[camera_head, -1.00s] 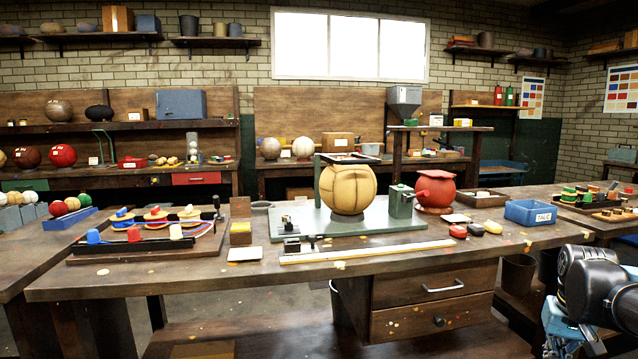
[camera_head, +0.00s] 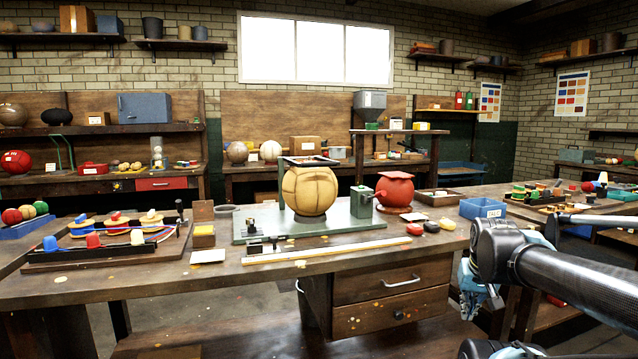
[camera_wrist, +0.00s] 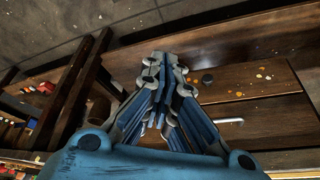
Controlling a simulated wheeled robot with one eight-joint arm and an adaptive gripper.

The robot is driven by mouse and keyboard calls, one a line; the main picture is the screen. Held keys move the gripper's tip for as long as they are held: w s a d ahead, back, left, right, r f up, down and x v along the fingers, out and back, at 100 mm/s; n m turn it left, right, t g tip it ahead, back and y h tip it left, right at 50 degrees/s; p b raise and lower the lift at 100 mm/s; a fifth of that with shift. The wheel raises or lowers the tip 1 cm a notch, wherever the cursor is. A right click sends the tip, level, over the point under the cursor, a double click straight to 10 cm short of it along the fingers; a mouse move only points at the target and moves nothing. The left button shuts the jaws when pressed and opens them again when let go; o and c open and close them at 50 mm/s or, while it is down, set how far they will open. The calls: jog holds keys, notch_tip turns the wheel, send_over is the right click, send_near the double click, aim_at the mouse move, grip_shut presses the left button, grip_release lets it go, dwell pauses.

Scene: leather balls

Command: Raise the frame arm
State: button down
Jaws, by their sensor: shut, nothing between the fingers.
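A tan leather ball (camera_head: 310,190) sits on a grey-green base plate (camera_head: 400,228) on the workbench. The frame arm, a dark flat rectangular frame (camera_head: 306,161), lies level across the top of the ball, beside a green upright post (camera_head: 281,186) at its left. I cannot tell whether the frame touches the ball. My gripper (camera_head: 470,295) is low at the right, in front of the bench drawers and well apart from the frame; my arm partly hides it. In the wrist view my gripper (camera_wrist: 165,62) has its blue fingers together and empty, before the drawer fronts.
A green metal box (camera_head: 362,202) and a red lidded pot (camera_head: 396,191) stand right of the ball. A long pale ruler (camera_head: 327,249) lies along the front. A blue bin (camera_head: 483,208) is at the right, a board with coloured pieces (camera_head: 110,250) at the left.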

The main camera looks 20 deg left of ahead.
jog(key=w+a+r+m+t+y, duration=0.1)
jog(key=w+a+r+m+t, duration=0.15)
jog(key=w+a+r, duration=0.4)
jog(key=w+a+r+m+t+y, duration=0.1)
jog(key=w+r+t, duration=0.2)
jog(key=w, duration=0.6)
jog(key=w+a+r+m+t+y, duration=0.1)
jog(key=w+a, duration=0.1)
jog(key=a, duration=0.1)
jog(key=w+a+r+m+t+y, duration=0.1)
jog(key=w+a+r+m, duration=0.1)
jog(key=w+a, duration=0.1)
jog(key=w+a+r+m+t+y, duration=0.1)
jog(key=w+a+r+m, duration=0.1)
jog(key=a, duration=0.3)
jog(key=shift+w+y, duration=0.3)
jog(key=s+a+r+m+t+y, duration=0.2)
jog(key=a+m+t, duration=0.1)
jog(key=a+m, duration=0.45)
jog(key=s+a+r+m+t+y, duration=0.2)
jog(key=a+m+y, duration=0.1)
jog(key=a+m, duration=0.4)
jog(key=s+a+r+m+t+y, duration=0.2)
jog(key=a+r+m+t, duration=0.1)
jog(key=a+m, duration=0.4)
jog(key=x, duration=1)
jog(key=shift+a+f, duration=0.25)
jog(key=shift+a, duration=0.2)
